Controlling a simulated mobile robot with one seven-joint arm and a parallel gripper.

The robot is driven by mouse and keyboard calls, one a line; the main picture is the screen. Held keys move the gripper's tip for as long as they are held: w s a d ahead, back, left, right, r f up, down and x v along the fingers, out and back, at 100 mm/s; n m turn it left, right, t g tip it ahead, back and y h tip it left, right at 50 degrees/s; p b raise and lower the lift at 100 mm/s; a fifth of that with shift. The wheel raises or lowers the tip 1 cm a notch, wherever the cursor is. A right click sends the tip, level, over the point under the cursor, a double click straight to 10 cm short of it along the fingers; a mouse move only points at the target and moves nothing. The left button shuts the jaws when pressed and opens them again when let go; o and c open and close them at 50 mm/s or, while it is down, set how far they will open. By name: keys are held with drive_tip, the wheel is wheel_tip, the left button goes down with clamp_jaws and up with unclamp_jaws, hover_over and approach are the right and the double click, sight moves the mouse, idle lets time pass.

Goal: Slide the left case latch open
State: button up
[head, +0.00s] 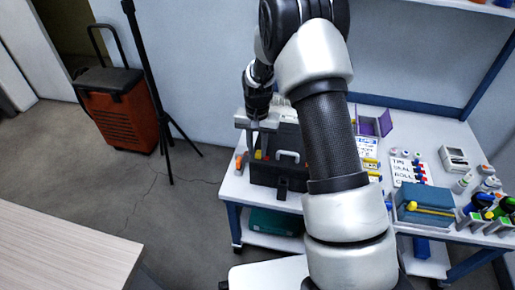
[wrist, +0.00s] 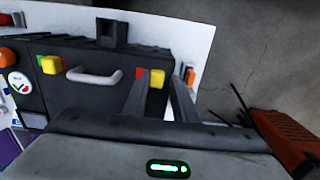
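The dark case (head: 280,172) stands on the white workbench with a pale handle (head: 288,155) on its face; the handle also shows in the wrist view (wrist: 94,76). The left latch (head: 258,155) is yellow. In the wrist view, turned about, it is the right-hand yellow latch (wrist: 158,78), with red beside it. The other latch (wrist: 51,65) is yellow and green. My gripper (head: 263,140) is at the left latch. Its two fingers (wrist: 166,96) are apart, with the yellow latch close to the nearer-left finger. I cannot tell whether they touch.
The workbench (head: 232,188) also holds a purple bin (head: 374,124), a lettered board (head: 405,171), a blue box (head: 427,197) and several bottles to the right. An orange wheeled case (head: 122,115) and a black stand (head: 152,80) are on the floor at left.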

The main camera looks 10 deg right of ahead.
sight(257, 152)
wheel_tip(257, 152, up, 17)
drive_tip(key=p, duration=0.3)
drive_tip(key=shift+r, duration=0.2)
drive_tip(key=s+d+r+n+t, duration=0.2)
drive_tip(key=s+r, duration=0.9)
drive_tip(key=r, duration=0.3)
drive_tip(key=s+r+n+t, duration=0.1)
drive_tip(key=s+t, duration=0.1)
drive_tip(key=s, duration=0.7)
drive_tip(key=s+r+n+t, duration=0.1)
drive_tip(key=s+r+t, duration=0.1)
drive_tip(key=s, duration=0.6)
wheel_tip(257, 152, up, 16)
drive_tip(key=p, duration=1.7)
drive_tip(key=shift+s+d+r, duration=0.25)
drive_tip(key=shift+s+d, duration=0.1)
drive_tip(key=shift+d, duration=0.1)
